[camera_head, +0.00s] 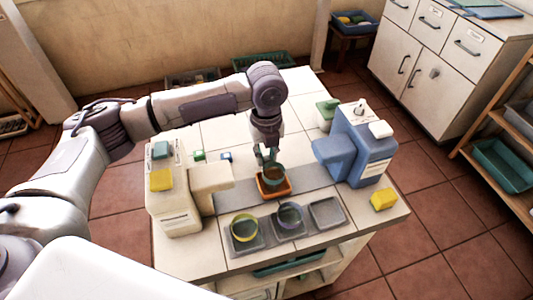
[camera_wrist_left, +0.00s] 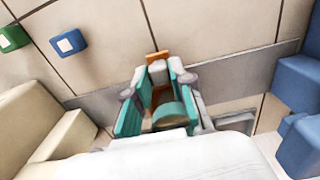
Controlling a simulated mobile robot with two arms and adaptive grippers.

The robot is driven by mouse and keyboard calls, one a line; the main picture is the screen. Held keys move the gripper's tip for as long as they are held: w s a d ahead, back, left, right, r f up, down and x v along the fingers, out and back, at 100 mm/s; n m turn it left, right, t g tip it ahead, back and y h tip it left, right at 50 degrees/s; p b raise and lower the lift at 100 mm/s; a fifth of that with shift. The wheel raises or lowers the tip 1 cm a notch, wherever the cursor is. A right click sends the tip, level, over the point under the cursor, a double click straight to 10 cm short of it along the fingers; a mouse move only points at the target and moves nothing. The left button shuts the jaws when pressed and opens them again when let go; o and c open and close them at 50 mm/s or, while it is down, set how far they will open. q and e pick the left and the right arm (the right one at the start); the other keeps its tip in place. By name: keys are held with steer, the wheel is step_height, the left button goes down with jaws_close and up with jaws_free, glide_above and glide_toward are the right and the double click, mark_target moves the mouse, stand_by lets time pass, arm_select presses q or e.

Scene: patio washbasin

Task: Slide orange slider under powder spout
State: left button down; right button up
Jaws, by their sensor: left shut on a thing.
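The orange slider (camera_head: 272,194) lies on the grey track (camera_head: 236,197) in the middle of the table, between the two dispensers and under neither spout. A teal-rimmed cup (camera_head: 275,180) with brown inside stands on it. My left gripper (camera_head: 268,156) reaches down behind the cup. In the left wrist view its teal-padded fingers (camera_wrist_left: 158,90) close around an orange part of the slider (camera_wrist_left: 158,56); the cup (camera_wrist_left: 168,115) partly hides the contact. The white dispenser's spout (camera_head: 211,178) juts out at left, the blue dispenser's spout (camera_head: 330,153) at right. Which is for powder I cannot tell.
In front stand a yellow-rimmed cup (camera_head: 244,228) and a purple-rimmed cup (camera_head: 290,216) on grey trays, beside an empty tray (camera_head: 327,213). A yellow block (camera_head: 383,199) sits at the right corner. A small blue cube (camera_head: 226,157) lies behind the white dispenser.

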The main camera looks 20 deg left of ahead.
arm_select(q)
steer(key=shift+s+a+r+p, duration=0.1)
steer(key=shift+s+a+p, duration=0.1)
steer(key=shift+p, duration=0.15)
steer(key=s+a+p, duration=0.4)
steer(key=a+p, duration=0.1)
steer(key=s+a+p, duration=0.1)
steer(key=a+p, duration=0.1)
steer(key=a, duration=0.1)
steer(key=shift+s+a+r, duration=0.1)
steer(key=shift+s+a, duration=0.15)
steer(key=shift+s, duration=0.15)
steer(key=shift+s+a+p, duration=0.1)
steer(key=shift+a+p, duration=0.15)
steer(key=shift+p, duration=0.1)
steer(key=shift+f, duration=0.25)
steer(key=c, duration=1)
jaws_free()
steer(key=shift+s+a, duration=0.1)
